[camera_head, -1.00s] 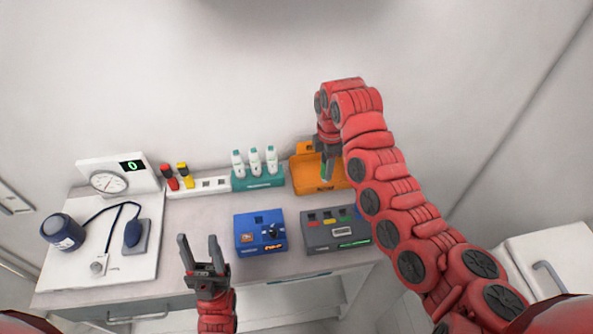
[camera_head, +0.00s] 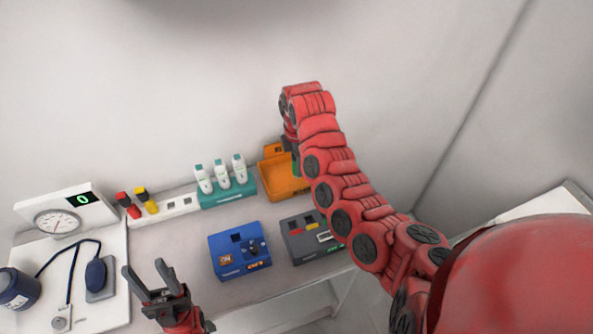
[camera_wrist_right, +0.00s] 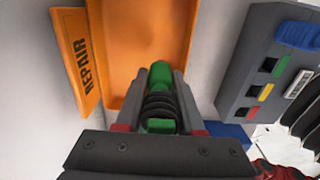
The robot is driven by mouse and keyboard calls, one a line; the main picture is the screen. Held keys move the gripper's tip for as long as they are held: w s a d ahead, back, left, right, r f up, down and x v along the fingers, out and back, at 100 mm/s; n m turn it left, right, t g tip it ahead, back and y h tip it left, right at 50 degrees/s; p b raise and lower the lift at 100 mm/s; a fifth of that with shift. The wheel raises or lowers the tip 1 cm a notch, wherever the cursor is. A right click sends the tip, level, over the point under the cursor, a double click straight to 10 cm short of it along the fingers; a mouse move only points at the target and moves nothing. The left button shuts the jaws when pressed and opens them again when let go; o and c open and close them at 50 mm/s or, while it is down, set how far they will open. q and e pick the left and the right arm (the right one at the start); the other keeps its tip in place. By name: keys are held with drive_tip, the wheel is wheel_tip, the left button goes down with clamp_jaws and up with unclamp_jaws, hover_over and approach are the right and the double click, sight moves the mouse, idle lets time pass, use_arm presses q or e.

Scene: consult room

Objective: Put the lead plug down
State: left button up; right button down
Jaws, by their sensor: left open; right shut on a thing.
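The lead plug (camera_wrist_right: 161,72) is green with a black ribbed collar. My right gripper (camera_wrist_right: 160,88) is shut on it, and the plug points toward the floor of the orange repair tray (camera_wrist_right: 125,40). In the head view the orange tray (camera_head: 284,187) stands at the back of the desk. My right gripper (camera_head: 293,150) is at its right part, with a bit of green showing below the fingers. I cannot tell whether the plug touches the tray. My left gripper (camera_head: 150,280) is open and empty at the desk's front.
A blue box (camera_head: 239,262) and a grey box with coloured sockets (camera_head: 310,254) stand in front of the tray. A teal rack (camera_head: 228,195) with white bottles is left of it. A white strip (camera_head: 180,206) with red and yellow plugs stands further left.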

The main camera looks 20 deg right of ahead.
wheel_tip(320, 180, down, 3)
drive_tip(key=shift+s+f+p, duration=0.15)
drive_tip(key=shift+f+p, duration=0.05)
drive_tip(key=shift+p, duration=0.55)
drive_tip(key=shift+f, duration=0.2)
drive_tip(key=c, duration=0.8)
unclamp_jaws()
